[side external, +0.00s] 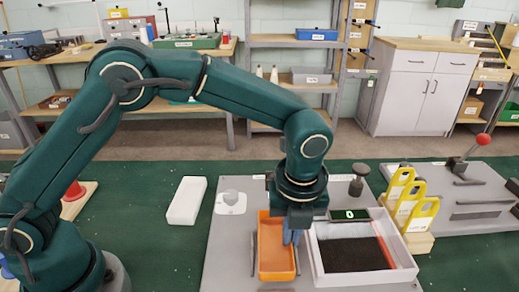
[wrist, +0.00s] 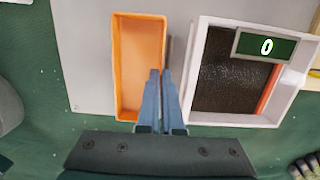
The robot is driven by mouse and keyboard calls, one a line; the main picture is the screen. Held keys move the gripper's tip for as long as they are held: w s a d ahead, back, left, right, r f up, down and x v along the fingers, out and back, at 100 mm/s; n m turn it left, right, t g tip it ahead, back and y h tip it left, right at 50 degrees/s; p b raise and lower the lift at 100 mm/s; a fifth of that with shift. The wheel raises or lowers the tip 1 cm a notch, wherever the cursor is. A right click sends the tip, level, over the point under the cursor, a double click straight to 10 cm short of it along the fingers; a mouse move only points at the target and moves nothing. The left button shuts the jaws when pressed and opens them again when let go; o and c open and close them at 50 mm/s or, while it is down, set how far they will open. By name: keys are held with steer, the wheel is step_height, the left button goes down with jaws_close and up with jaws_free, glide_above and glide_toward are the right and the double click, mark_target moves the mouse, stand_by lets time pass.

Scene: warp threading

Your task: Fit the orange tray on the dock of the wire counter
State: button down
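The orange tray (side external: 276,262) is an empty, long open box on the grey plate left of the wire counter. It also shows in the wrist view (wrist: 138,62). The wire counter (side external: 411,268) is a white-walled box with a dark bed and a green display (side external: 349,215) reading 0. Dark rails of the dock (side external: 254,255) show beside the tray. My gripper (side external: 291,236) points down at the tray's right wall. In the wrist view its blue-grey fingers (wrist: 160,72) are close together with that wall between them. I cannot tell whether the tray sits fully down.
Yellow-topped tags (side external: 412,200) stand in a block right of the counter. A dark knob (side external: 357,184) stands behind it. A white block (side external: 186,200) lies on the green mat at left. A red-knobbed lever (side external: 482,140) stands on the right plate. The mat between the block and plate is clear.

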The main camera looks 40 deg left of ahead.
steer(key=shift+f, duration=0.8)
stand_by(1.6)
steer(key=c, duration=0.7)
jaws_free()
steer(key=shift+r, duration=0.15)
steer(key=shift+r, duration=3.4)
